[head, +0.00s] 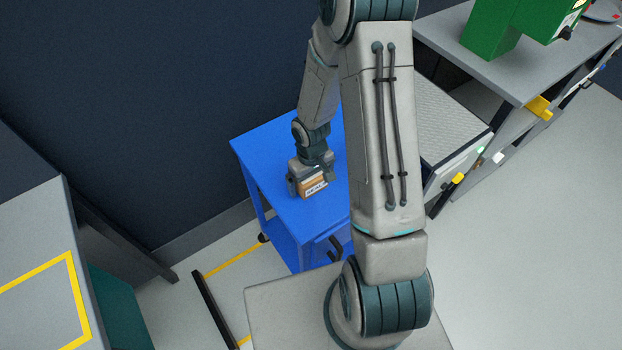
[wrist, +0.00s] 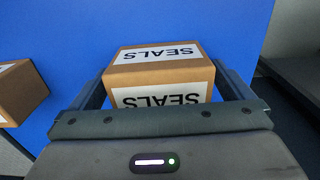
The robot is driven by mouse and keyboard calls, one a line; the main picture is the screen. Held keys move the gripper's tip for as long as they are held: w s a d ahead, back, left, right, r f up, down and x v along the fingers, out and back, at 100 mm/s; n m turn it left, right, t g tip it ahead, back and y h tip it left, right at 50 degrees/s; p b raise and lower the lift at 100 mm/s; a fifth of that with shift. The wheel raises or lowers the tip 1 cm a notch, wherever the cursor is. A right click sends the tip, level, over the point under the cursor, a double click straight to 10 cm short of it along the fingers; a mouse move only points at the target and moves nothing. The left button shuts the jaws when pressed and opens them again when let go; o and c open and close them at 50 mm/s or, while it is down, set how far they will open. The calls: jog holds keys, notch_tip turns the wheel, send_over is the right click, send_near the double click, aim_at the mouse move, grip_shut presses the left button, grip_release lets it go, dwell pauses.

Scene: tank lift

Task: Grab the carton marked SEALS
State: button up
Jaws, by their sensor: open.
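The carton marked SEALS (wrist: 158,75) is a brown box with white labels on its top and near side. It stands on the blue cart top (head: 267,150), and its labelled side also shows in the head view (head: 315,189). My gripper (head: 311,181) is at the carton, pointing down at it. In the wrist view the open fingers (wrist: 160,82) stand on either side of the carton, with a narrow gap seeming to show at each side. Whether a finger touches it I cannot tell.
A second brown carton (wrist: 22,92) with white labels, its text not readable, lies left of the SEALS carton in the wrist view. A grey bench with a yellow outline (head: 72,290) is at left. A workbench with a green machine (head: 490,38) is at upper right.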

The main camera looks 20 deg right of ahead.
jog(key=c, duration=1.1)
jog(key=shift+r, duration=0.1)
